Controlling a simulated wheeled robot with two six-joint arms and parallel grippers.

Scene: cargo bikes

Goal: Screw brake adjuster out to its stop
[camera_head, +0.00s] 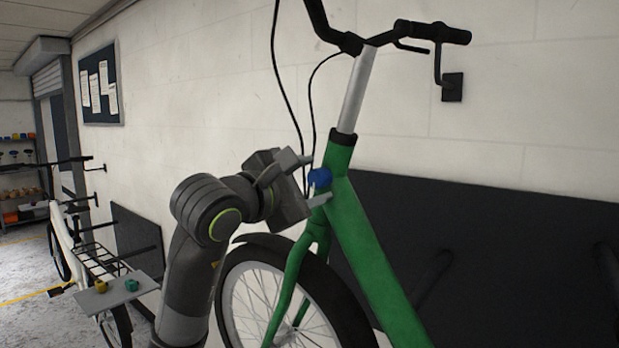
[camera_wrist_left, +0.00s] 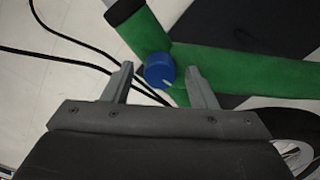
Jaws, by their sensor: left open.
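In the left wrist view the adjuster (camera_wrist_left: 160,71), a round knob with a white mark, lies between the spread fingertips of the left gripper (camera_wrist_left: 158,78). Gaps show on both sides of the knob, so the fingers look apart from it. My right gripper is not in view.
Black cables (camera_head: 289,92) hang from the handlebar (camera_head: 345,42) beside the gripper. The front wheel (camera_head: 280,305) is below it. A white bike (camera_head: 75,245) stands at the left, by a small shelf (camera_head: 118,292) holding a yellow and a teal knob.

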